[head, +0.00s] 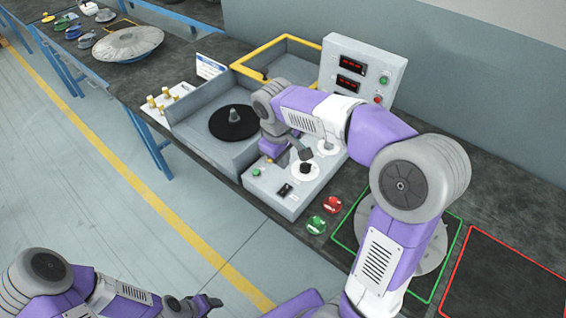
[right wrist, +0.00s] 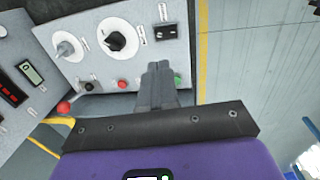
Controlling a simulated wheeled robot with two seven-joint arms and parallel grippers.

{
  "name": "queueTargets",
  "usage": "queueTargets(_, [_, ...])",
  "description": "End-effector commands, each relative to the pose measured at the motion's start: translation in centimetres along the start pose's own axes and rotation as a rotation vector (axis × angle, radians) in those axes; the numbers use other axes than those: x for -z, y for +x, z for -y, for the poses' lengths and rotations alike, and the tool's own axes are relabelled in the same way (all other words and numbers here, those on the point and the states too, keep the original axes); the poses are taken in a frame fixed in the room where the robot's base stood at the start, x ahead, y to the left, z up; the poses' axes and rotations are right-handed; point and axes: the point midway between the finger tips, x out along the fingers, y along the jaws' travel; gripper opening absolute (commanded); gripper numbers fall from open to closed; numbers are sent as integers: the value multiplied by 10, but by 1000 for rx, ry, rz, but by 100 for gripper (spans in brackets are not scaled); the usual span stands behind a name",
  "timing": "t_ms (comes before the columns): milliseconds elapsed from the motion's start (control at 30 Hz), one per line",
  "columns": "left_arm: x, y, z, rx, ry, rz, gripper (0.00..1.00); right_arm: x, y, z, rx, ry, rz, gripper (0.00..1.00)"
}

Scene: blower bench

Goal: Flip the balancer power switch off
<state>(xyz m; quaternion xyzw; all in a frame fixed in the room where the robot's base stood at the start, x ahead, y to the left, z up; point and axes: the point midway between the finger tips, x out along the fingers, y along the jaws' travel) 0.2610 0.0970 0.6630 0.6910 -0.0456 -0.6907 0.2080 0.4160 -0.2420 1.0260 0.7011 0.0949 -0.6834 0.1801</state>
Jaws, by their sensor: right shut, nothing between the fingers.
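The balancer (head: 212,160) stands on the bench with a grey sloping control panel (head: 262,193) at its front right. A small black rocker switch (head: 285,190) sits near the panel's front edge; it also shows at the top of the right wrist view (right wrist: 166,33). Its position is too small to read. My right gripper (head: 280,162) is over the panel, partly hidden by its own arm. In the right wrist view its fingers (right wrist: 158,72) are shut and empty, close to a green button (right wrist: 178,79), below the switch in the picture. My left gripper (head: 205,303) hangs off the bench, its opening unclear.
A black-handled dial (right wrist: 115,40), a grey-handled dial (right wrist: 68,48) and a red button (right wrist: 122,84) crowd the panel. An upright display box (head: 362,68) stands behind. Red (head: 333,204) and green (head: 316,225) discs lie right of the panel. Open floor lies in front.

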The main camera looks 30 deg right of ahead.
Motion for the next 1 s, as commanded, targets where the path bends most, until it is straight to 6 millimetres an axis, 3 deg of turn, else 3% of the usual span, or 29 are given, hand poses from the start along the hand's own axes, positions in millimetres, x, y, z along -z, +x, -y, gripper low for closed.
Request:
queueTargets(33, [0,7,2,0,0,0,59,-1,15,1,1,0,5,0])
queueTargets(200, [1,19,7,0,0,0,59,-1,54,1,2,0,5,0])
queueTargets(500, [2,36,13,0,0,0,59,-1,103,1,1,0,3,0])
queueTargets(700, [2,39,14,0,0,0,59,0,114,1,1,-1,1,0])
queueTargets(1000, [2,38,14,0,0,0,59,0,114,0,1,0,1,0])
